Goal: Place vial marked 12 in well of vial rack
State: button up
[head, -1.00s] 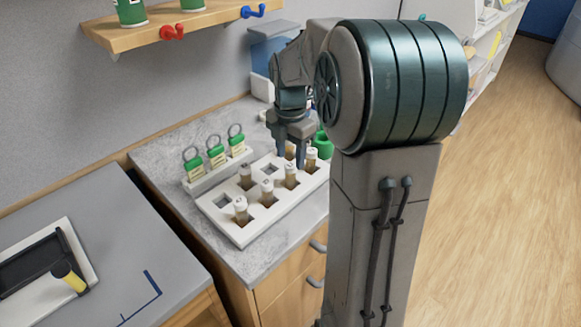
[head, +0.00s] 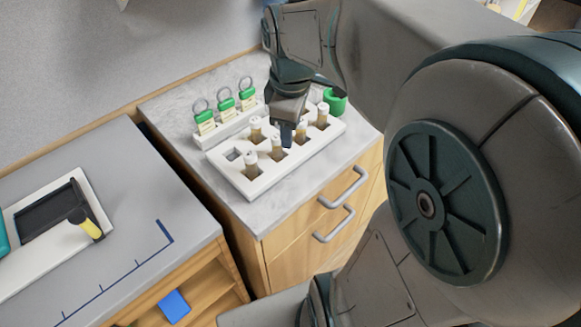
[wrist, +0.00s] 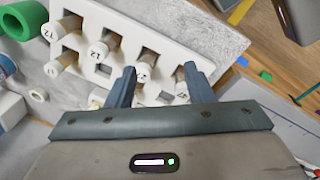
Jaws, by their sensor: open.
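The white vial rack (head: 262,185) stands on the grey marble counter and holds several brown vials with white caps. In the wrist view, one cap (wrist: 100,48) seems to read 12, but another (wrist: 48,32) has a similar small mark, so I cannot be sure which is vial 12. My gripper (head: 287,138) is over the rack, pointing down. In the wrist view my gripper (wrist: 160,88) is open, and another capped vial (wrist: 143,72) shows between its fingers in the picture. Contact cannot be told. An empty well (head: 233,154) shows at the rack's left end.
A white holder with green-topped tags on rings (head: 227,103) stands behind the rack. A green round object (head: 334,99) is at its right end. A lower grey desk (head: 120,190) with a black device is at left. Drawer handles (head: 345,187) project from the counter front.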

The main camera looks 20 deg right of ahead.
jog(key=s+a+f+m+t, duration=0.1)
jog(key=s+a+f+m, duration=0.2)
jog(key=s+m, duration=0.6)
jog(key=shift+a+f+m+y, duration=0.15)
jog(key=shift+f+m+y, duration=0.25)
jog(key=shift+m, duration=0.5)
jog(key=shift+f, duration=0.1)
jog(key=shift+c, duration=0.2)
